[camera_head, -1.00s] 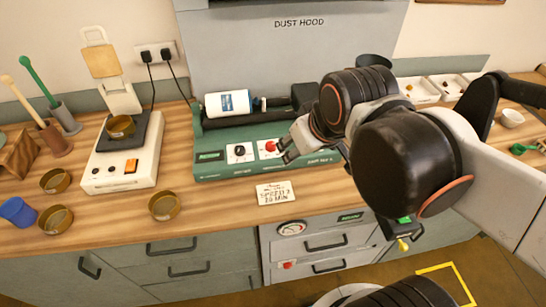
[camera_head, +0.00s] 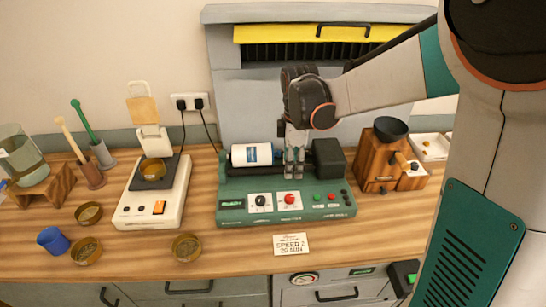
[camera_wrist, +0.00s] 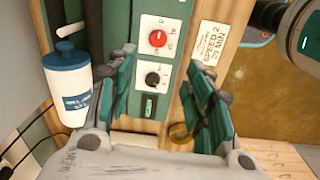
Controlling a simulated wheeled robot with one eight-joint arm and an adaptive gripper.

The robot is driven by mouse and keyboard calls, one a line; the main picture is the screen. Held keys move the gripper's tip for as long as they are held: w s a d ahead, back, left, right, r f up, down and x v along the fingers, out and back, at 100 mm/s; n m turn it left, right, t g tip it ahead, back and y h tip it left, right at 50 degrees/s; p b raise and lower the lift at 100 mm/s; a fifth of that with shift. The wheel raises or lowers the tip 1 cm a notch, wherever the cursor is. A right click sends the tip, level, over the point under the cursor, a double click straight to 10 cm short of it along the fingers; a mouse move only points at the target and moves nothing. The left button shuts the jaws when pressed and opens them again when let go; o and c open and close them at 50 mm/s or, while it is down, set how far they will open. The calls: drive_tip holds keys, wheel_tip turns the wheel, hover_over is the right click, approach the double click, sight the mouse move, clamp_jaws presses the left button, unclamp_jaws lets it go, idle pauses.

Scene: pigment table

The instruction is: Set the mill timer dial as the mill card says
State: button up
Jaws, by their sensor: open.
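The green mill (camera_head: 232,205) stands on the bench in the head view, with a blue-and-white jar (camera_head: 252,155) lying on its rollers. Its front has a black dial (camera_head: 260,201) and, to the right, a red dial (camera_head: 290,199), each on a white plate. I cannot tell which is the timer or read their settings. The mill card (camera_head: 291,244) lies in front and reads SPEED 2, 20 MIN. My gripper (camera_head: 294,172) points down above the red dial, apart from it. In the wrist view my open, empty fingers (camera_wrist: 160,62) frame the red dial (camera_wrist: 158,39) and black dial (camera_wrist: 152,78).
A white scale (camera_head: 135,210) and several brass bowls (camera_head: 187,247) are left of the mill. A wooden grinder (camera_head: 375,160) stands to its right. The bench around the card is clear.

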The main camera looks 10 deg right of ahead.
sight(290, 197)
drive_tip(key=shift+n, duration=0.4)
drive_tip(key=f+b, duration=0.1)
drive_tip(key=f, duration=0.4)
drive_tip(key=f+b, duration=0.1)
drive_tip(key=f, duration=0.4)
drive_tip(key=w+f+b, duration=0.1)
drive_tip(key=f, duration=0.3)
drive_tip(key=shift+f, duration=0.4)
drive_tip(key=shift+c, duration=0.4)
drive_tip(key=c, duration=1)
